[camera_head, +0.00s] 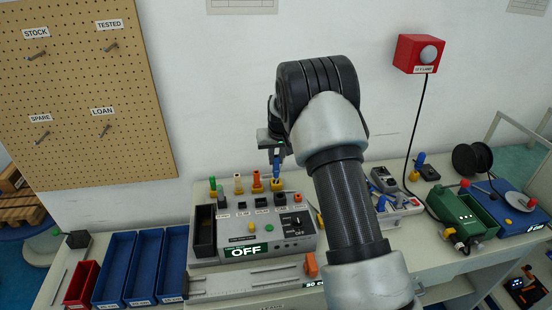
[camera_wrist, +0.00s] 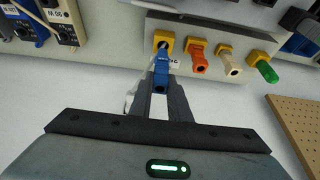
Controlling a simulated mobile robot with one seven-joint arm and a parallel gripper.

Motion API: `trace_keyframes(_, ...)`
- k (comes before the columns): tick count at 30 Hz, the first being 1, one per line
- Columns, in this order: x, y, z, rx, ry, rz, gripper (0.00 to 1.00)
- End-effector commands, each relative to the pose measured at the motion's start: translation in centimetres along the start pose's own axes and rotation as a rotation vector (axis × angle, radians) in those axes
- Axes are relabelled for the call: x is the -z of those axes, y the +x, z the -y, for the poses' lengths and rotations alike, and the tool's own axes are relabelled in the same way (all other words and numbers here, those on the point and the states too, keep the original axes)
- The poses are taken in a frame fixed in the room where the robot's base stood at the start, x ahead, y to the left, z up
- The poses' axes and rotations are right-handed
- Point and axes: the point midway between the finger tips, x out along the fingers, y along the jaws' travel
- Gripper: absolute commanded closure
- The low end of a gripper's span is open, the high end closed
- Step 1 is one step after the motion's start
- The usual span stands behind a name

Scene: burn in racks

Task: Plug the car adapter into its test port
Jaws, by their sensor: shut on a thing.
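My gripper (camera_wrist: 160,98) is shut on a blue adapter (camera_wrist: 161,70) with a small white tag. The adapter's far end is at the leftmost yellow holder (camera_wrist: 165,36) in the wrist view; how deep it sits there I cannot tell. In the head view the blue adapter (camera_head: 276,172) hangs below my gripper (camera_head: 276,151) behind the grey test unit (camera_head: 205,252). The unit's top has a row of labelled dark ports (camera_head: 261,203), and its display (camera_head: 246,251) reads OFF. The labels are too small to read, so which port is the car adapter's I cannot tell.
Orange (camera_wrist: 198,60), cream (camera_wrist: 229,64) and green (camera_wrist: 267,70) adapters stand in holders beside the blue one. Blue bins (camera_head: 112,266) and a red bin (camera_head: 82,285) are at left. Adapters and a green box (camera_head: 458,215) are at right. My arm hides part of the bench.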

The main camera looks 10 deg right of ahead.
Motion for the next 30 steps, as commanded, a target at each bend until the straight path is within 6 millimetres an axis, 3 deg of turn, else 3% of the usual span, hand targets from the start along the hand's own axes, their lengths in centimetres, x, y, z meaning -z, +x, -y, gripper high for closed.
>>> trace_keyframes(5,-1.0,-4.1,0.2,0.0,0.003,-0.002,1.0)
trace_keyframes(9,-3.2,-8.3,0.4,-0.001,0.004,-0.001,1.0)
trace_keyframes(15,-6.0,-12.1,0.7,0.0,0.001,0.0,1.0)
trace_keyframes(20,-7.0,-12.9,0.7,0.001,0.0,0.001,1.0)
trace_keyframes(30,-7.0,-12.9,0.7,0.0,0.0,0.0,1.0)
